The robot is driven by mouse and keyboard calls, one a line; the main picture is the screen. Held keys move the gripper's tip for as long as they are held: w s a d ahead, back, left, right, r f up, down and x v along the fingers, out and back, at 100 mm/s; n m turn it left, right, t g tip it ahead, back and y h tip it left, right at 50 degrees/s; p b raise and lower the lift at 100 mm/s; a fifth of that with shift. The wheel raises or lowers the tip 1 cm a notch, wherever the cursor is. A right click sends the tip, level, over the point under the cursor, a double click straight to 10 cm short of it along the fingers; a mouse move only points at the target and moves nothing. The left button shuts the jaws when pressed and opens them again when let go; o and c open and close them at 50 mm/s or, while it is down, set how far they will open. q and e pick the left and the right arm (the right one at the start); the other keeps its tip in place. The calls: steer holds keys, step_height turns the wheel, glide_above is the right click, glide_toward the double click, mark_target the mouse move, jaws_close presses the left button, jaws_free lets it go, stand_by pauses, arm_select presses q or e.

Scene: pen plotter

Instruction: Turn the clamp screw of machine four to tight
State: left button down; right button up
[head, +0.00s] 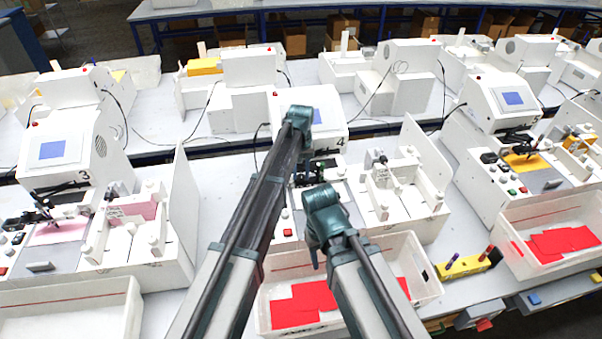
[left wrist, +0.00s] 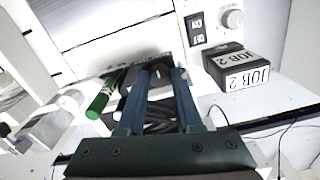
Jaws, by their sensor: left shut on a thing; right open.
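Machine four (head: 338,128) is the white plotter in the middle of the head view, with a 4 under its screen, partly behind my left arm. My left gripper (head: 304,176) reaches down to its dark pen carriage. In the left wrist view, the left gripper's blue fingers (left wrist: 160,72) are shut on a small dark part at the carriage, which I take as the clamp screw; the fingers mostly hide it, so its turn cannot be read. A green pen (left wrist: 104,97) lies tilted beside the fingers. My right gripper (head: 322,215) is open, nearer me, its fingers mostly hidden.
A black JOB 2 block (left wrist: 235,68) sits right of the fingers, below an on/off switch (left wrist: 196,30) and a dial (left wrist: 233,19). A white bin with red sheets (head: 300,303) stands in front. Machine three (head: 60,150) is at left. A yellow pen rack (head: 465,266) is at right.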

mark_target(301, 176)
arm_select(q)
steer(key=m, duration=0.5)
steer(key=shift+m, duration=2.4)
steer(key=c, duration=0.6)
jaws_free()
steer(key=shift+r, duration=0.15)
step_height(301, 176, up, 14)
steer(key=p, duration=1.4)
steer(key=shift+f, duration=0.2)
